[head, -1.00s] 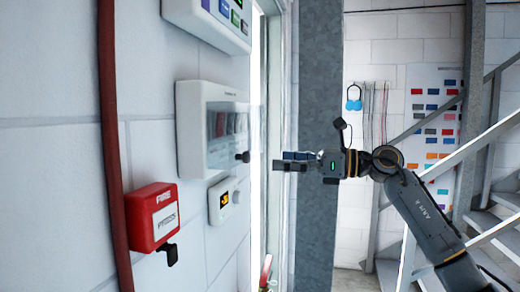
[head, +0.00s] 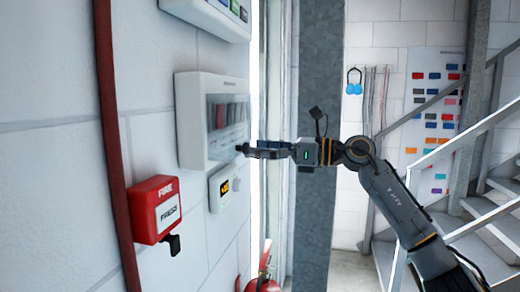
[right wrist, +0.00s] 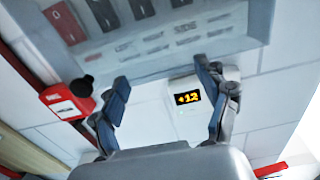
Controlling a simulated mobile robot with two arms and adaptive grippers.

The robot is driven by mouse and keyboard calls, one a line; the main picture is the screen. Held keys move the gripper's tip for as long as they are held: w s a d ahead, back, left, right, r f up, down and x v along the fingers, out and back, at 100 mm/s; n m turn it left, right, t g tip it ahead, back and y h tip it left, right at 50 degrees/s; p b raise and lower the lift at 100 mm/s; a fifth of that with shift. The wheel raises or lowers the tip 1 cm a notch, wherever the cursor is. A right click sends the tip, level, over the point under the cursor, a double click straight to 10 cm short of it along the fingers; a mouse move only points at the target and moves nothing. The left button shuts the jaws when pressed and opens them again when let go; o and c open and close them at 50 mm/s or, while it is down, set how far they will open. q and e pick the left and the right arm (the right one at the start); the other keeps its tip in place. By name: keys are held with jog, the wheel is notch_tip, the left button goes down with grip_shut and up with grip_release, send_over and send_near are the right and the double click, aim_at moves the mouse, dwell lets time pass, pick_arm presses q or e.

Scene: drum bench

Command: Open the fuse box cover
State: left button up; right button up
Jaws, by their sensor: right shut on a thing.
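The white fuse box (head: 193,120) is mounted on the wall left of centre in the head view. Its clear cover (head: 227,115) lies over a row of breakers and looks closed. In the right wrist view the fuse box (right wrist: 160,50) fills the top, seen close up. My right gripper (head: 246,149) reaches in from the right, its fingertips at the cover's lower right corner. It is shut on the small black cover knob, mostly hidden by the fingers. The fingers (right wrist: 163,72) also show in the right wrist view. My left gripper is out of view.
A red fire call point (head: 155,210) and a small display unit (head: 224,187) sit below the fuse box. Another panel (head: 210,14) is above. A red pipe (head: 110,130) runs down the left; a grey column (head: 320,60) stands behind my right arm.

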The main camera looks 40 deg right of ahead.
jog(key=c, duration=0.3)
jog(key=shift+c, duration=0.3)
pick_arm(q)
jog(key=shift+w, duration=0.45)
pick_arm(e)
jog(key=shift+s, duration=0.1)
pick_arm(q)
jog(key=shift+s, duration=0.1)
pick_arm(e)
jog(key=shift+d+r, duration=0.15)
jog(key=shift+r, duration=0.15)
